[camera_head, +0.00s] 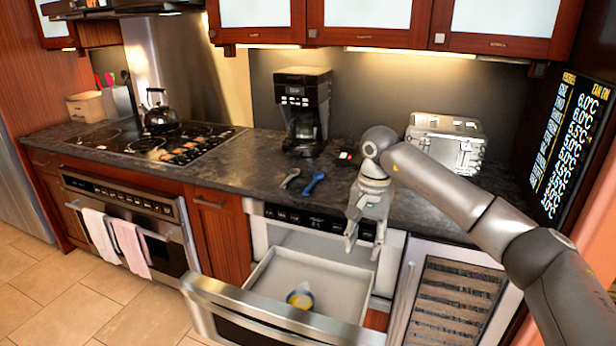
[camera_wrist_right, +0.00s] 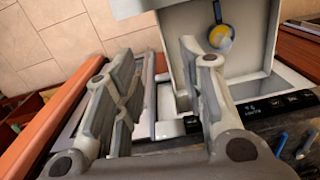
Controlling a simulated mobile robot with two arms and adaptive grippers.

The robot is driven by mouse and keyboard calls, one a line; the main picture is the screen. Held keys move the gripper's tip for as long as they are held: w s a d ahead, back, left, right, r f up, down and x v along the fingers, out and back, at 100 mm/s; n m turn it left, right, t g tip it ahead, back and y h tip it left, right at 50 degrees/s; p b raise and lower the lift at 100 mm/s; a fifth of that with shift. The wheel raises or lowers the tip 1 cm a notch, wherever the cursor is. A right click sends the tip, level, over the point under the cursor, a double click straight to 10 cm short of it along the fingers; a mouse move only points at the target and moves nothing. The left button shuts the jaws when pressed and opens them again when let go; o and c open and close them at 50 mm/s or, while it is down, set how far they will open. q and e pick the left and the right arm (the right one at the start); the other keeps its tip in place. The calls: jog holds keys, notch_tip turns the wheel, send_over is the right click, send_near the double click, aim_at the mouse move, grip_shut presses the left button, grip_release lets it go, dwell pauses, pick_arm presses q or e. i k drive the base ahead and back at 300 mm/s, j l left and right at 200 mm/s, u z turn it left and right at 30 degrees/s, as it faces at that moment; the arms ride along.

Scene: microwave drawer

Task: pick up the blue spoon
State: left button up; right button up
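The blue spoon (camera_head: 313,183) lies on the dark countertop near its front edge, just above the open microwave drawer. Its blue end also shows at the lower right of the wrist view (camera_wrist_right: 281,142). My right gripper (camera_head: 362,250) points down to the right of the spoon, in front of the counter edge and over the drawer's right side. Its two fingers are apart, with nothing between them; they also show in the wrist view (camera_wrist_right: 160,95). My left gripper is not in view.
A grey utensil (camera_head: 290,178) lies left of the spoon. The open drawer (camera_head: 335,287) holds a yellow and blue item (camera_head: 300,297). A coffee maker (camera_head: 303,110) stands behind the spoon, and a metal toaster (camera_head: 446,142) stands at the right. The cooktop (camera_head: 160,143) is left.

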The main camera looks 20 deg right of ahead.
aim_at(318, 176)
jog(key=i, duration=1.5)
